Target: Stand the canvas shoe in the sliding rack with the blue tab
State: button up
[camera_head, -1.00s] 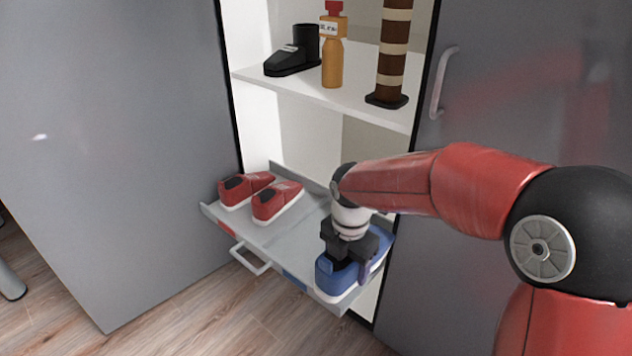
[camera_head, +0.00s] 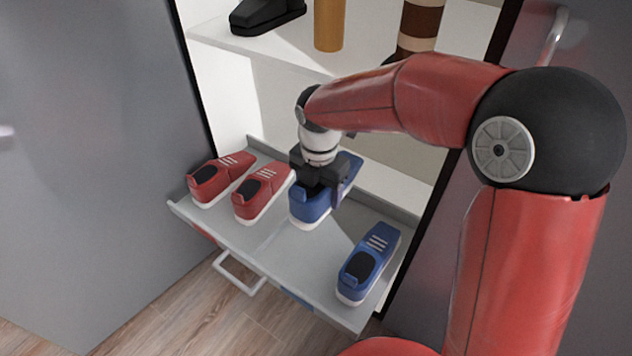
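My gripper (camera_head: 322,186) is over the rack, with its dark fingers around the sides of a blue canvas shoe (camera_head: 312,207). It looks shut on that shoe. The shoe is upright over the middle of the pulled-out sliding rack (camera_head: 262,248). I cannot tell if its white sole touches the rack. A second blue shoe (camera_head: 368,263) stands on the rack's right end, apart from the held one. The blue tab (camera_head: 297,298) is on the rack's front edge, below the gap between the blue shoes.
Two red shoes (camera_head: 219,178) stand at the rack's left end. A pale handle (camera_head: 238,274) sticks out in front. The shelf above (camera_head: 262,45) holds a black shoe (camera_head: 266,14), an orange bottle (camera_head: 329,25) and a striped boot (camera_head: 420,25). Grey doors flank the opening.

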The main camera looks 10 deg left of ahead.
jog(key=shift+f+b, duration=4.85)
jog(key=shift+f, duration=2.25)
jog(key=o, duration=1.2)
